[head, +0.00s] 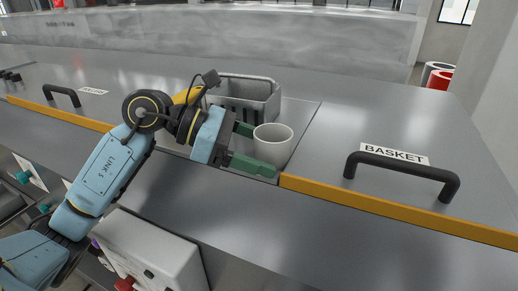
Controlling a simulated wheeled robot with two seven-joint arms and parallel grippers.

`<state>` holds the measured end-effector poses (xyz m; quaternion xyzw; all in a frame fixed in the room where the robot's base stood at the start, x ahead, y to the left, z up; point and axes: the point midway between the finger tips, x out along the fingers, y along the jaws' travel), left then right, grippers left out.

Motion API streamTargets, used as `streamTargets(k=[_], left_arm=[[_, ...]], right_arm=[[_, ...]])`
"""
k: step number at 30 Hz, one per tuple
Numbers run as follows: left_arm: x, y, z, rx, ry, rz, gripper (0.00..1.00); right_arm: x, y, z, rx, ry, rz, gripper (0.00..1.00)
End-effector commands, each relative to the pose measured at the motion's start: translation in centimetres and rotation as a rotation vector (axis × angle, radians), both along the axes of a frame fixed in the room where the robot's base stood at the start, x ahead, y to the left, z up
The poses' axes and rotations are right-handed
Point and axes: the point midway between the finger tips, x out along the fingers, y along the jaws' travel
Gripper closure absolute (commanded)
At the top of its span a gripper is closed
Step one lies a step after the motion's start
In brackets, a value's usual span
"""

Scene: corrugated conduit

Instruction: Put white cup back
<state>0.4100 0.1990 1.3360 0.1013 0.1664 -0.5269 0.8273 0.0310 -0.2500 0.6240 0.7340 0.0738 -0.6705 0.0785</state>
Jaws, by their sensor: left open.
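The white cup (272,145) stands upright on the grey metal counter, right of the middle of the head view. My left gripper (257,148) comes in from the left with its green fingers apart. One finger is on the far side of the cup and the other on its near side, so the cup is between or just at the fingertips. I cannot tell whether either finger touches it. My right gripper is not in view.
A grey basket (245,92) stands just behind the cup and gripper. A black handle (402,172) with a BASKET label (394,154) rises on the right panel. Another black handle (62,95) is at the left. A yellow strip (400,212) runs along the counter edge.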

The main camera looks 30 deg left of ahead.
Motion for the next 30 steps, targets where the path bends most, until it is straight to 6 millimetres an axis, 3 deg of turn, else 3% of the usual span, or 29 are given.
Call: streamTargets(k=[7,21,30], left_arm=[[0.0,0.1,0.6,0.0,0.0,0.001,0.24],[-3.8,8.2,3.7,0.002,0.0,0.003,0.24],[-4.7,10.1,4.9,0.0,0.001,0.0,0.24]], right_arm=[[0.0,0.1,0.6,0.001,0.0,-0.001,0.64],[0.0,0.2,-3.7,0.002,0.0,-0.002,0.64],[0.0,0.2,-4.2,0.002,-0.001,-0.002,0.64]])
